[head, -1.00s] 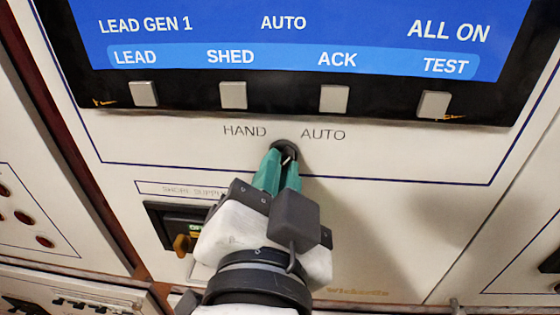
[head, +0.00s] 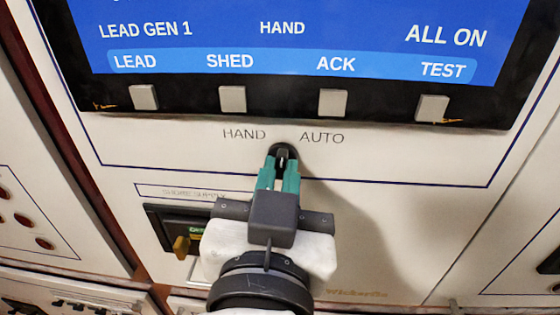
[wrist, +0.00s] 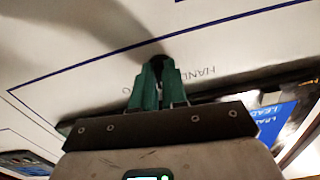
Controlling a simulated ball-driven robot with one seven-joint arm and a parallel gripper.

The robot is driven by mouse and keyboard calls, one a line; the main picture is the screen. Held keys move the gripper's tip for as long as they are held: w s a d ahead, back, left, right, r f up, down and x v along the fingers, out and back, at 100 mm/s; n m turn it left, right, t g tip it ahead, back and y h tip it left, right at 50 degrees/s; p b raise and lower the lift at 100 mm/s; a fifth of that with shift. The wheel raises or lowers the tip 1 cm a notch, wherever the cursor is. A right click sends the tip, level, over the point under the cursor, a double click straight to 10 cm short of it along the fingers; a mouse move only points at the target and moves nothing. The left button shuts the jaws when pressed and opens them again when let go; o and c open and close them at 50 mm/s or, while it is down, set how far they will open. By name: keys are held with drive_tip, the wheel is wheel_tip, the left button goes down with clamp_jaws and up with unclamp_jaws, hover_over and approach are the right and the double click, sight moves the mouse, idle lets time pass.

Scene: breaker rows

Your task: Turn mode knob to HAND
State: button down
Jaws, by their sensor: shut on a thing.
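The mode knob (head: 284,151) is a small dark round knob on the cream panel, just below and between the printed HAND (head: 244,133) and AUTO (head: 322,138) labels. My gripper (head: 280,164) has teal fingers, shut on the knob from below. In the wrist view my gripper (wrist: 159,70) reaches up to the panel, and its fingers hide most of the knob. The display (head: 290,40) above reads HAND in its middle. The knob's pointer mark is too covered to read clearly.
A row of grey square buttons (head: 232,99) sits under the display, above the knob. A breaker with an orange-brown lever (head: 181,246) is at the lower left, close beside my gripper. The panel right of my gripper is bare.

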drive_tip(key=n+p, duration=0.2)
drive_tip(key=n, duration=0.2)
drive_tip(key=shift+d+r+n, duration=0.1)
drive_tip(key=shift+d+n, duration=0.05)
drive_tip(key=shift+n, duration=0.15)
drive_tip(key=shift+n+p, duration=1.3)
drive_tip(key=shift+n, duration=0.4)
drive_tip(key=c, duration=1.2)
unclamp_jaws()
drive_tip(key=shift+o, duration=0.2)
drive_tip(key=shift+s, duration=0.1)
drive_tip(key=s+b, duration=0.2)
drive_tip(key=s, duration=0.8)
drive_tip(key=shift+s+a, duration=0.2)
drive_tip(key=shift+s, duration=0.15)
